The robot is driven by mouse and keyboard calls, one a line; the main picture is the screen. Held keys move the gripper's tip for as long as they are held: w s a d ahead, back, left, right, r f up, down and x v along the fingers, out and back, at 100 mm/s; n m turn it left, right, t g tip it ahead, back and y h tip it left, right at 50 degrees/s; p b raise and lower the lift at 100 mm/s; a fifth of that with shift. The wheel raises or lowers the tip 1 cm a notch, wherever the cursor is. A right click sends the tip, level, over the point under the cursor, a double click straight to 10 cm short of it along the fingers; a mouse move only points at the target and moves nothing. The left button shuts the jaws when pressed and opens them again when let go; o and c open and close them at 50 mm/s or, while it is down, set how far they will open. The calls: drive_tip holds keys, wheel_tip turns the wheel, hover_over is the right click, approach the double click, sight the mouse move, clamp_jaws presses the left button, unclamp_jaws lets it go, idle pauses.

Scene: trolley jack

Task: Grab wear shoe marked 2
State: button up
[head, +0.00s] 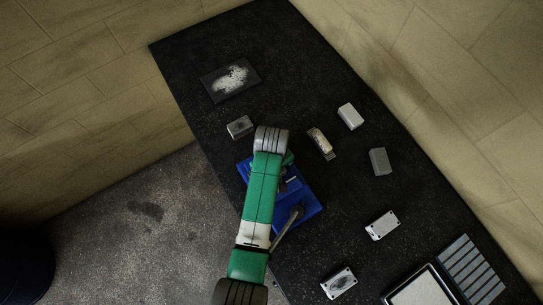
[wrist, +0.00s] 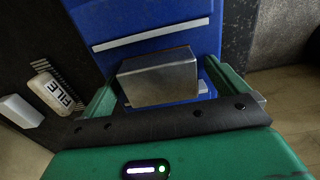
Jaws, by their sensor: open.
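A plain grey metal block (wrist: 158,80) sits on the blue trolley jack (wrist: 140,22) in the wrist view. I see no mark 2 on its visible faces, so I cannot tell if it is the wear shoe. My gripper (wrist: 164,84) is open, with one green finger to the left of the block and one to the right. I cannot tell whether either finger touches it. In the head view my arm covers the gripper and the block, and part of the blue jack (head: 311,207) shows beside it.
On the black bench (head: 300,60) lie a labelled brush-like tool (head: 320,143), a white block (head: 350,116), grey blocks (head: 380,161) (head: 240,127), two pale plates (head: 382,225) (head: 339,282), a powdery dark tray (head: 212,91) and a screen (head: 422,290).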

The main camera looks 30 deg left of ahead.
drive_tip(key=shift+r, duration=0.15)
drive_tip(key=c, duration=2)
wheel_tip(320, 180, up, 10)
drive_tip(key=shift+w+f, duration=0.1)
drive_tip(key=shift+c, duration=0.2)
drive_tip(key=shift+d, duration=0.1)
